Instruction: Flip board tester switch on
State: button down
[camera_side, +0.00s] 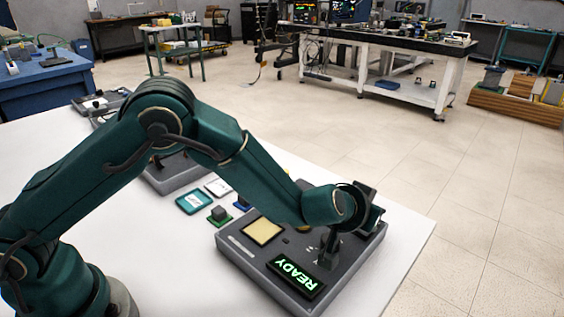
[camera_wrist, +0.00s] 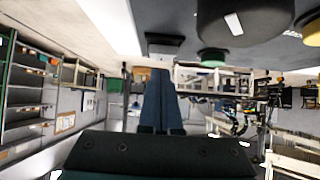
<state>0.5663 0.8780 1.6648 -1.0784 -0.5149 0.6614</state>
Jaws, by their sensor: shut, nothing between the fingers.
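The board tester (camera_side: 235,245) is a grey box on the white table, with a lit green READY display (camera_side: 294,276) and a cream square pad (camera_side: 263,231). My gripper (camera_side: 327,260) is over its right part, low above the top panel behind the display. In the wrist view my gripper (camera_wrist: 160,76) shows two dark fingers shut together and empty. A dark block (camera_wrist: 165,42) lies just beyond the fingertips; I cannot tell if it is the switch. A green button (camera_wrist: 212,57) and a large dark knob (camera_wrist: 245,22) are right of it. The switch's position is not clear.
Left of the tester are a small green board with a dark block (camera_side: 219,213), a teal tray (camera_side: 193,201) and a white card (camera_side: 218,187). Another grey device (camera_side: 170,178) stands behind my arm. The table's right edge is close to the tester.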

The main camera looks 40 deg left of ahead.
jog(key=shift+w+r, duration=0.1)
jog(key=shift+r, duration=0.45)
notch_tip(320, 180, up, 4)
jog(key=shift+d+f, duration=0.1)
jog(key=s+r, duration=0.5)
jog(key=r, duration=0.2)
jog(key=shift+s, duration=0.25)
